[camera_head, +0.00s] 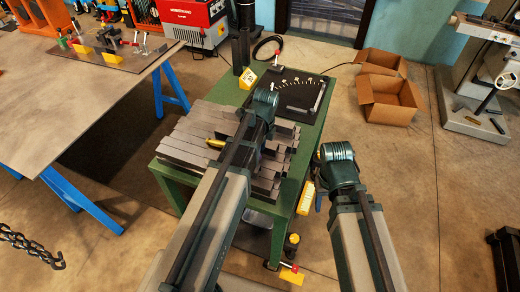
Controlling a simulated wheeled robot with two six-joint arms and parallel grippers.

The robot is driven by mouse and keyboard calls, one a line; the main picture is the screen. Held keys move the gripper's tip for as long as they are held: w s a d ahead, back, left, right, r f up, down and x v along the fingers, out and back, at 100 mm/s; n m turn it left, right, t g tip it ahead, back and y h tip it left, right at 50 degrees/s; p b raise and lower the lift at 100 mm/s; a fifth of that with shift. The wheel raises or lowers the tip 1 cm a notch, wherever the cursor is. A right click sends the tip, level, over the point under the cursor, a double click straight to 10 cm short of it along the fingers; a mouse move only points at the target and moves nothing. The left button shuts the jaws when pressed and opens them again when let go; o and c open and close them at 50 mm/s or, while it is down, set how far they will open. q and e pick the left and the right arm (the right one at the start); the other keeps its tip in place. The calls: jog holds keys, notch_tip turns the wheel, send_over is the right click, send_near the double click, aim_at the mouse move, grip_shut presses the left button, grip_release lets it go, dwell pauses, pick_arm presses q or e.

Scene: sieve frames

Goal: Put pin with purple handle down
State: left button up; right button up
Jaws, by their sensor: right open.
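I cannot make out a pin with a purple handle in the head view; it may be hidden behind my arms or too small to tell. My left gripper (264,104) is over the green-framed table (178,178), above its stepped grey bars (190,140). My left arm hides its fingers and anything between them. A black plate (292,107) with an arc of small marks lies at the table's far end.
A yellow tag (247,77) stands beside the black plate. A yellow piece (215,143) lies on the bars. A large workbench (75,110) on blue trestles is at left. Cardboard boxes (388,100) stand on the floor at right. A red-handled piece (289,267) is near the table's front.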

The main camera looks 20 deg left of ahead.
pick_arm(q)
jog(key=shift+r, duration=0.1)
notch_tip(320, 180, up, 12)
jog(key=p, duration=1.2)
jog(key=s+d+n, duration=1.2)
jog(key=s+n, duration=0.2)
jog(key=shift+d, duration=0.35)
jog(key=shift+s+d+n, duration=0.2)
jog(key=shift+s+n, duration=0.15)
jog(key=shift+n, duration=0.25)
jog(key=shift+c, duration=0.3)
jog(key=shift+w, duration=0.1)
